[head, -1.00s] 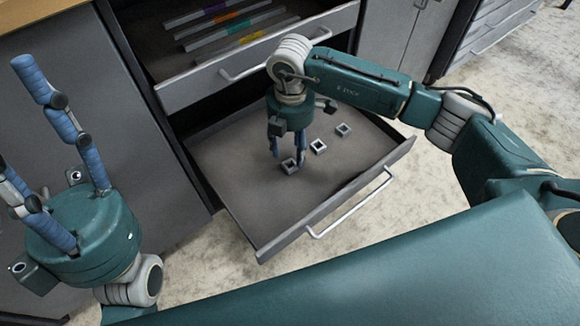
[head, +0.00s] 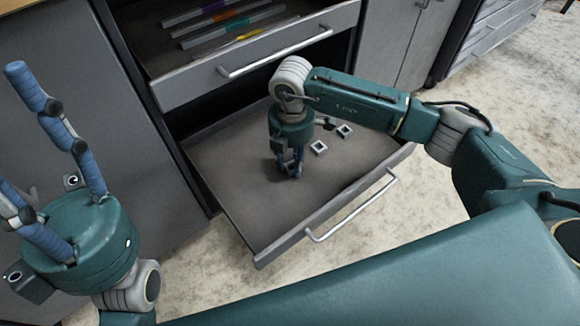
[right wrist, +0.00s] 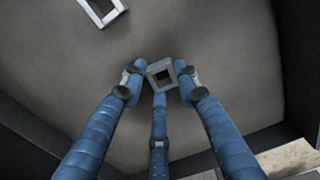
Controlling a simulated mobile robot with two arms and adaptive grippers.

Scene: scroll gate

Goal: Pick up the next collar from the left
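Three small square metal collars sit in a slanting row in the open lower drawer (head: 240,205). My right gripper (head: 290,168) points down into the drawer at the nearest, leftmost collar. In the right wrist view this collar (right wrist: 152,76) sits between the three blue fingertips, which press against its sides. I cannot tell whether it is clear of the drawer floor. The middle collar (head: 319,147) and the far collar (head: 344,130) lie free to its right. My left gripper (head: 12,125) is open and empty, its fingers spread upward at the left, away from the drawer.
An upper drawer (head: 235,66) hangs partly open behind my right gripper, with coloured strips inside. The lower drawer's front panel and handle (head: 350,210) stand on the near side. The drawer floor left of the collars is bare.

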